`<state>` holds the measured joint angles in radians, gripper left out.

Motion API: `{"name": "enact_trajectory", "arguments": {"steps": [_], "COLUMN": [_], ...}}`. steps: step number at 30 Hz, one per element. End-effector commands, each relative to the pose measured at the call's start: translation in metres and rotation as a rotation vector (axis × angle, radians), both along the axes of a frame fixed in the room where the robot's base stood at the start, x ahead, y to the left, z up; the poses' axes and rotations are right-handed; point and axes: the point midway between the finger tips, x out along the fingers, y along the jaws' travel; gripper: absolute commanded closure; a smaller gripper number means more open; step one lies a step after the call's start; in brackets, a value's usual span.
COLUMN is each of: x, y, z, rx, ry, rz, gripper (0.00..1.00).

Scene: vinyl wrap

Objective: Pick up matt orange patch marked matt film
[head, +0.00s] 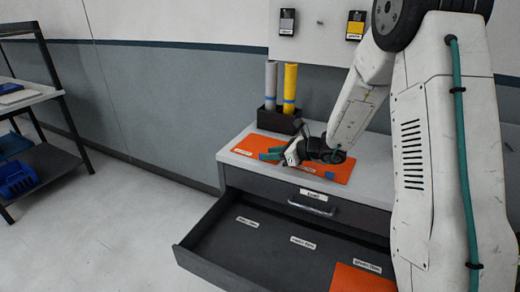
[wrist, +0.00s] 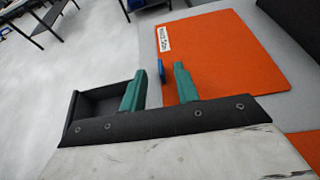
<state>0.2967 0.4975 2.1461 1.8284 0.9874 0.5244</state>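An orange patch (head: 257,141) lies flat on the left of the cabinet top, with a white label at its left end, too blurred to read surely. It fills the upper middle of the wrist view (wrist: 235,50). A blue tab (wrist: 161,72) stands at its edge. My gripper (head: 270,153) is over this patch's right part, teal fingers pointing left. In the wrist view my gripper (wrist: 160,69) is open, with the tab between its fingertips and gaps on both sides. A second orange patch (head: 338,169), with label and blue tab, lies to the right, partly behind my wrist.
Below the top, a dark drawer (head: 265,245) stands open with several labels and another orange patch (head: 360,280) at its right. A dark holder (head: 276,121) with grey and yellow rolls stands at the back. Shelving (head: 35,100) is far left; the floor between is clear.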

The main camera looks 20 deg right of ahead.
Motion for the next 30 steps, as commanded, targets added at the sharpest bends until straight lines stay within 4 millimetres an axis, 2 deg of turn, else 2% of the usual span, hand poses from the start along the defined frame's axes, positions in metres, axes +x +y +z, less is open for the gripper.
{"name": "enact_trajectory", "arguments": {"steps": [9, 16, 19, 20, 30], "x": [0.029, 0.031, 0.031, 0.031, 0.031], "y": [0.028, 0.03, 0.03, 0.03, 0.03], "z": [-0.016, -0.017, -0.017, -0.017, -0.016], "rx": [0.001, 0.0, -0.001, -0.001, -0.001], "ry": [0.001, 0.0, -0.001, -0.001, -0.001], "rz": [0.002, 0.0, 0.0, 0.0, 0.0], "gripper": [0.69, 0.69, 0.97, 1.0, 1.0]}}
